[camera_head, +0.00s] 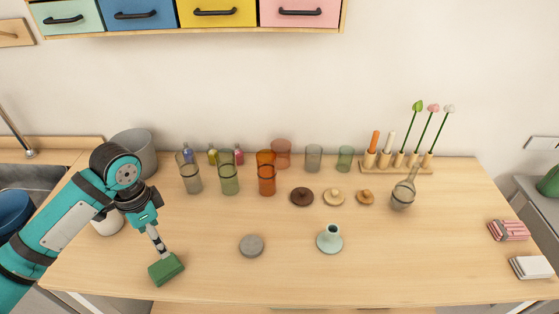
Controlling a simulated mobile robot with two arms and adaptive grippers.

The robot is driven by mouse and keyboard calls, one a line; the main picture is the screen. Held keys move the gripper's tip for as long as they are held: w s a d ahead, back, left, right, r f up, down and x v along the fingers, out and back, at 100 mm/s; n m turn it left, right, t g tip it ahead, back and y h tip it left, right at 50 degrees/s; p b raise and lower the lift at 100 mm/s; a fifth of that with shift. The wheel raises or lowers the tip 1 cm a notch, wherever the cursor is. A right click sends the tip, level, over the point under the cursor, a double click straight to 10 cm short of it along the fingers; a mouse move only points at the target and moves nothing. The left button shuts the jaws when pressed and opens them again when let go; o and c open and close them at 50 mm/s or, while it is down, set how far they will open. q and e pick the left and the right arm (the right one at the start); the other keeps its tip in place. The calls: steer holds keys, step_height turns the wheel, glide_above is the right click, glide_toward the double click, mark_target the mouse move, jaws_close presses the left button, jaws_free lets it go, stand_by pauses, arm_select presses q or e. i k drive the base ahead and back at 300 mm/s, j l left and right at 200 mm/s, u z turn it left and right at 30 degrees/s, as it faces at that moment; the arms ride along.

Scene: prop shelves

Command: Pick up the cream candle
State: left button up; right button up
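The cream candle (390,143) stands upright in a small wooden rack (398,168) at the back right of the table, just right of an orange candle (375,142). My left gripper (160,249) is at the front left of the table, far from the candle, and points down. Its fingers meet the top of a green block (166,269). They show nearly edge-on, so I cannot tell whether they are shut on the block. My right gripper is not in view.
The rack also holds several flower stems (430,124). Lids (334,198), a pale green candlestick (330,239) and a grey disc (251,245) lie mid-table. Tall glasses (266,174) stand behind. The front right is mostly clear.

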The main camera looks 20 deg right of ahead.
mark_target(392, 134)
steer(key=z, duration=1.3)
